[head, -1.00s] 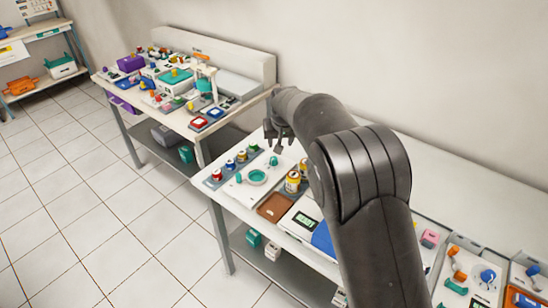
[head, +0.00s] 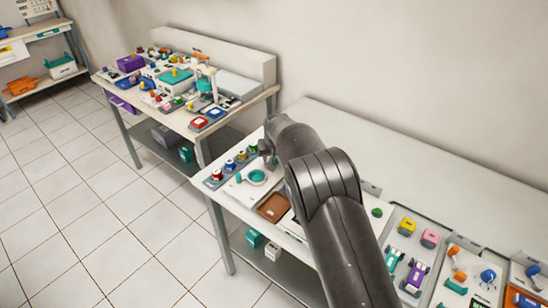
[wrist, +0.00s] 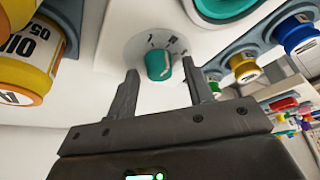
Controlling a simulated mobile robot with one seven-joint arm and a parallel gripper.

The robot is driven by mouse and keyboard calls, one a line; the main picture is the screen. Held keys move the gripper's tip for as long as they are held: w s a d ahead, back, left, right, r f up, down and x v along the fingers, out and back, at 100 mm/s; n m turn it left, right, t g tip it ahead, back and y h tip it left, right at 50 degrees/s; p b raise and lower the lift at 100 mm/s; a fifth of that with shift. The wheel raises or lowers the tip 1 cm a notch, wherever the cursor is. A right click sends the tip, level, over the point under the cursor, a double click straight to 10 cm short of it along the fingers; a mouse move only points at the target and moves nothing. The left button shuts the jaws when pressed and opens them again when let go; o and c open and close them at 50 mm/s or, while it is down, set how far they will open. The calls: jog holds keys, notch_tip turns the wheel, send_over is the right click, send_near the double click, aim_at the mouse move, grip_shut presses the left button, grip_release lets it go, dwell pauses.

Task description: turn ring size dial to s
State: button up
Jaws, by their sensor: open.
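The teal ring size dial (wrist: 159,65) stands on a white panel with dark marks around its rim in the wrist view. The marks are too small to read surely. A pale pointer line shows on the knob. My gripper (wrist: 161,84) is open, with one finger to each side of the dial and visible gaps between fingers and knob. In the head view my gripper (head: 267,156) is low over the near table's far left part, and the dial is hidden behind it.
A teal round dish (head: 257,177) sits beside the dial. A brown tray (head: 272,207) lies nearer. In the wrist view a yellow jar (wrist: 30,45) is close on the left.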

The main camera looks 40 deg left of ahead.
jog(key=c, duration=1)
jog(key=shift+m, duration=0.4)
jog(key=shift+a+m+t+h, duration=0.1)
jog(key=shift+m+t+h, duration=0.3)
jog(key=shift+m, duration=0.5)
jog(key=shift+a+m+h, duration=0.1)
jog(key=shift+m+h, duration=0.8)
jog(key=shift+m, duration=1.6)
jog(key=o, duration=1)
